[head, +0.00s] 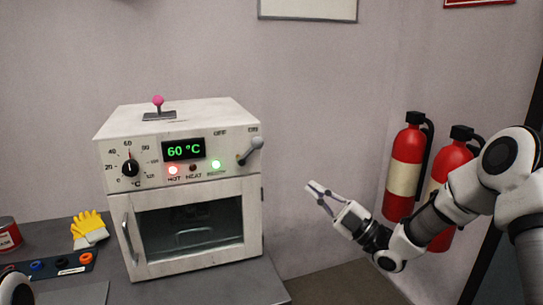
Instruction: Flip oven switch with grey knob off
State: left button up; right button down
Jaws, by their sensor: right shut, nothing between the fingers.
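The white oven (185,190) stands on the dark bench at the left. Its switch with a grey knob (257,142) is at the right end of the front panel. The lever leans up to the right, toward the ON label and away from OFF. My right gripper (317,190) is shut and empty, to the right of the oven and lower than the knob, apart from both. My left gripper is not in view.
The oven has a pink-knobbed lever (158,100) on top, a black dial (130,168), a 60 °C display (183,150) and lit red and green lamps. Yellow gloves (89,229) lie left. Fire extinguishers (404,170) hang behind my right arm.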

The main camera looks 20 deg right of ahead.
jog(key=p, duration=0.3)
send_near(251, 151)
jog(key=w+a+r, duration=0.2)
jog(key=w+r, duration=0.2)
jog(key=shift+w+d+r, duration=0.1)
jog(key=shift+w+d, duration=0.15)
jog(key=shift+d, duration=0.05)
